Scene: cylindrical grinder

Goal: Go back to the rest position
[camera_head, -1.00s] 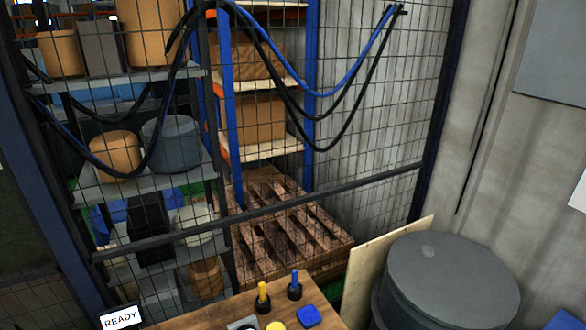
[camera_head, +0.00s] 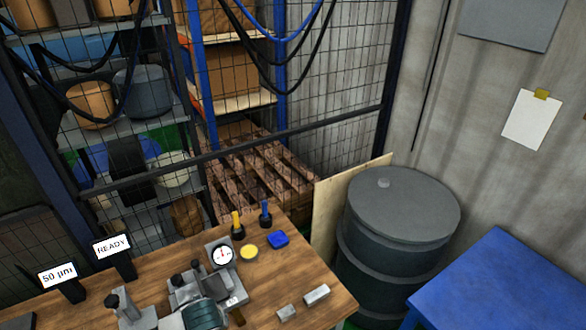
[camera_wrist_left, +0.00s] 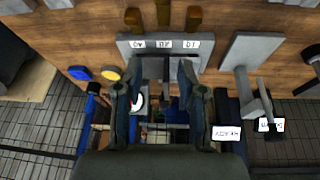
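In the left wrist view my left gripper (camera_wrist_left: 156,75) shows two dark fingers set apart, open, with no held object visible between the tips. It hangs over the wooden bench (camera_wrist_left: 75,40), near a grey block with a white label strip (camera_wrist_left: 165,43). My right gripper is in neither view.
A dial gauge (camera_head: 222,255), yellow disc (camera_head: 249,252), blue block (camera_head: 278,239) and grey metal blocks (camera_head: 317,294) sit on the bench. READY (camera_head: 112,247) and 50 µm (camera_head: 58,276) signs stand left. A grey drum (camera_head: 390,240) and blue table (camera_head: 500,285) are right; mesh fence (camera_head: 270,140) behind.

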